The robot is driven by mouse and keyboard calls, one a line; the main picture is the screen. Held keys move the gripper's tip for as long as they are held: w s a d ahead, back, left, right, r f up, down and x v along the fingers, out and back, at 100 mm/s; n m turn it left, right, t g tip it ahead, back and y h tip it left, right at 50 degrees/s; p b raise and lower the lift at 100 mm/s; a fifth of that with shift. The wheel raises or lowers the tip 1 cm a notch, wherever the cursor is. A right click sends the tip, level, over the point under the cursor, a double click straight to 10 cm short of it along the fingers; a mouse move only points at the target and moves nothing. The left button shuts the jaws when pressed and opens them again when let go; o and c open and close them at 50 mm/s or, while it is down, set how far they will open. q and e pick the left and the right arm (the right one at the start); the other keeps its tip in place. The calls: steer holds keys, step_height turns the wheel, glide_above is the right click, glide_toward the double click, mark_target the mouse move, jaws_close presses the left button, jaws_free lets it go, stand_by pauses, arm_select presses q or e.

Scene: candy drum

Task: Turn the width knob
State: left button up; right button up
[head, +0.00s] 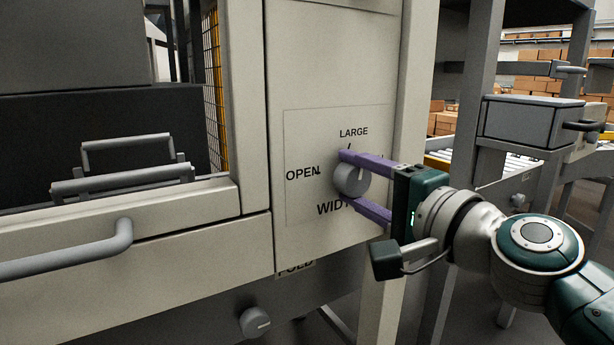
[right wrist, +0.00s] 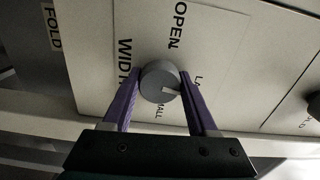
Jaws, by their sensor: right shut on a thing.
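The width knob (head: 351,180) is a round grey dial on a pale labelled plate (head: 300,215) on the machine front. The plate reads OPEN, LARGE and WIDTH. My right gripper (head: 350,178) has its purple fingers on either side of the knob, one above and one below, and is shut on it. The word SMALL is partly hidden there. My left gripper is not in view.
Another grey knob (head: 255,321) sits lower down, below the FOLD label (head: 296,268). A long handle (head: 70,252) sticks out at the lower left. A grey box (head: 528,120) stands on a frame at the right, with cardboard boxes behind.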

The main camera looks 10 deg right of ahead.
steer(key=shift+m, duration=1.1)
steer(key=o, duration=1.4)
steer(key=shift+s, duration=0.1)
steer(key=shift+s+d, duration=0.1)
steer(key=shift+s, duration=0.15)
steer(key=v, duration=0.9)
steer(key=shift+s+p, duration=0.1)
steer(key=shift+p, duration=0.25)
